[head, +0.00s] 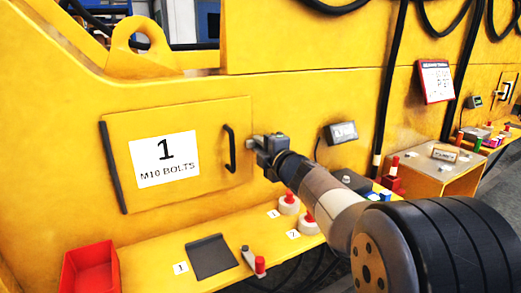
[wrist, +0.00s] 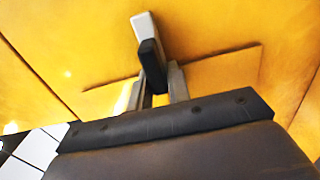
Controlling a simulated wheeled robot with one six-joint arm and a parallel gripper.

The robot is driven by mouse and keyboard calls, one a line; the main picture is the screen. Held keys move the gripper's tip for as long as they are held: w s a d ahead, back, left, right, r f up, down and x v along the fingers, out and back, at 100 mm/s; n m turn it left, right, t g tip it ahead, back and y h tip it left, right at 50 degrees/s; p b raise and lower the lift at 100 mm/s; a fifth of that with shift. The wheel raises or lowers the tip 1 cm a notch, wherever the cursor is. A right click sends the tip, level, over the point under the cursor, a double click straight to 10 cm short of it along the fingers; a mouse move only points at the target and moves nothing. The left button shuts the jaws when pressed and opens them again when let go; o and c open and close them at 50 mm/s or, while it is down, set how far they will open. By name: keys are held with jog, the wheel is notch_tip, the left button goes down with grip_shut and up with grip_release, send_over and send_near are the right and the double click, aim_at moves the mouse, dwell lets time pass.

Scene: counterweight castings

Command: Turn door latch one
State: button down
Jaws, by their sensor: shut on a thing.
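Door one is a yellow panel (head: 200,192) with a white label (head: 164,160) reading 1 M10 BOLTS. It looks closed, with a black handle (head: 230,148) on its right side and a dark hinge strip on its left. The latch, a small grey lever (head: 252,141), sits just right of the door and is largely hidden by my gripper in the head view. In the wrist view the latch (wrist: 143,26) shows as a light grey bar with a dark part, slightly tilted. My gripper (wrist: 157,85) is shut on it, fingers on the bar.
Below the door is a yellow ledge with a red bin (head: 91,270), a dark grey plate (head: 211,257), a red-tipped lever (head: 254,262) and red-topped white knobs (head: 289,204). A small display (head: 341,132) is on the wall to the right. Black cables hang further right.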

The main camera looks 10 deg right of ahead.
dwell(0.4)
jog(key=c, duration=1.4)
grip_release()
jog(key=shift+c, duration=0.2)
jog(key=v, duration=1)
jog(key=shift+s+p, duration=0.3)
jog(key=shift+s, duration=0.1)
jog(key=shift+w+d, duration=0.1)
jog(key=x, duration=1)
jog(key=shift+w, duration=0.35)
